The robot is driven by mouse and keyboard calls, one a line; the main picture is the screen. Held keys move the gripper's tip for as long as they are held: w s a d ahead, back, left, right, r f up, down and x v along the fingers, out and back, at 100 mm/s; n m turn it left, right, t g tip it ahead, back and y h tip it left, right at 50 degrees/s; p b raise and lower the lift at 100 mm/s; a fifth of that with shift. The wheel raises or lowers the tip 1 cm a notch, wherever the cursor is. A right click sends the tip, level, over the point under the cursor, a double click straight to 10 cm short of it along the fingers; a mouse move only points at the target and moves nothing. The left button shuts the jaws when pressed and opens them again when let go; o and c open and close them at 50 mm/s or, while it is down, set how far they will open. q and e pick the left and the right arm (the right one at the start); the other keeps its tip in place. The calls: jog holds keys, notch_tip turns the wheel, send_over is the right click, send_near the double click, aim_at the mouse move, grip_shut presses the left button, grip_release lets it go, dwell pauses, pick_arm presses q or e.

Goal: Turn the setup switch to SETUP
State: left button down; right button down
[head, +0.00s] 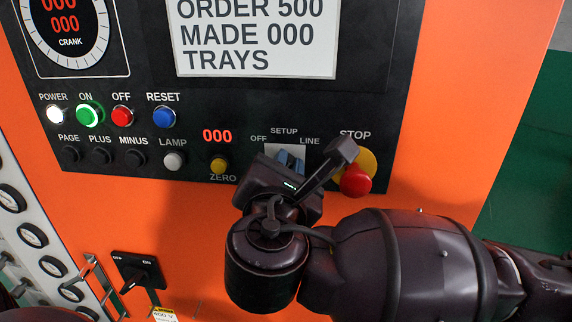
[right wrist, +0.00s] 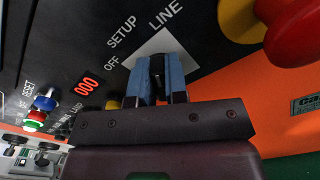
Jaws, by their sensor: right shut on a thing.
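The setup switch has a light grey plate (right wrist: 166,42) with OFF, SETUP and LINE printed around it. My right gripper (head: 290,158) is at this switch on the dark panel, low and right of centre in the head view. In the right wrist view its two blue fingers (right wrist: 158,72) are shut on the switch's dark knob (right wrist: 157,66), one on each side. The fingers hide most of the knob, so I cannot tell which mark it points to. My left gripper is not in view.
The red STOP button (head: 356,181) on its yellow base is close to the right of my gripper. The yellow ZERO button (head: 218,165) and the LAMP button (head: 174,161) are to the left. A dark rotary switch (head: 138,272) is at lower left.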

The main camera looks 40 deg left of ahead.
jog(key=n, duration=0.5)
jog(key=shift+a+r+n, duration=0.15)
jog(key=shift+n, duration=0.25)
dwell(0.4)
jog(key=c, duration=1.1)
grip_release()
jog(key=shift+c, duration=0.2)
